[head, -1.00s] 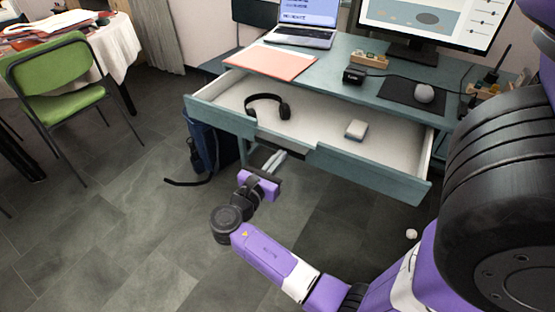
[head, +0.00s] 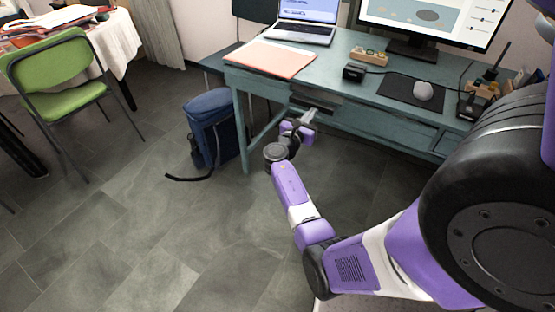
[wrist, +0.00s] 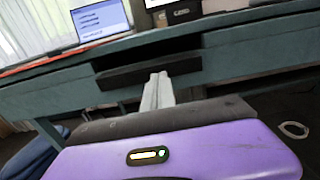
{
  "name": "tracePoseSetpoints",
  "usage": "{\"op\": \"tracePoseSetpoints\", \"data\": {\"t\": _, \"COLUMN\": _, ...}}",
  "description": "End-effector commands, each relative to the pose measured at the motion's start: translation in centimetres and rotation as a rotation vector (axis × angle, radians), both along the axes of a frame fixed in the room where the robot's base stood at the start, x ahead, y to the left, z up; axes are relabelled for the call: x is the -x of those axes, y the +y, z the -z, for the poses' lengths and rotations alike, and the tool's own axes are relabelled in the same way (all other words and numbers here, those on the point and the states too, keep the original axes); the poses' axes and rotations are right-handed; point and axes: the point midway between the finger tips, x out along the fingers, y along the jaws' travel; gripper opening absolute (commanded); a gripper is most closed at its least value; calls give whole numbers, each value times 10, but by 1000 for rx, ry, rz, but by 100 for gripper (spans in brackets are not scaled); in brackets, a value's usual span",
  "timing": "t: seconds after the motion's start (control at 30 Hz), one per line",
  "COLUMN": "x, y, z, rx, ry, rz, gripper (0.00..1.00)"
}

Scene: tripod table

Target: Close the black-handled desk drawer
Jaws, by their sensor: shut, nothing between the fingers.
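The teal desk (head: 325,68) carries a laptop (head: 303,32), a pink folder (head: 270,58), a monitor and a mouse (head: 423,91). A blue backpack (head: 212,112) stands beside the desk's left leg. A green chair (head: 62,85) is far left. The floor (head: 190,230) in front is clear.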

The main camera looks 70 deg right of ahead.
Motion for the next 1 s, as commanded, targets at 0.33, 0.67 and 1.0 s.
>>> {"op": "tracePoseSetpoints", "data": {"t": 0.33, "x": 7, "y": -27, "z": 0, "rx": 0, "ry": 0, "rz": 0, "gripper": 0}}
{"op": "tracePoseSetpoints", "data": {"t": 0.67, "x": 8, "y": -31, "z": -2, "rx": 0, "ry": -4, "rz": 3, "gripper": 0}}
{"op": "tracePoseSetpoints", "data": {"t": 1.0, "x": 9, "y": -24, "z": -3, "rx": 1, "ry": -4, "rz": 4, "gripper": 0}}
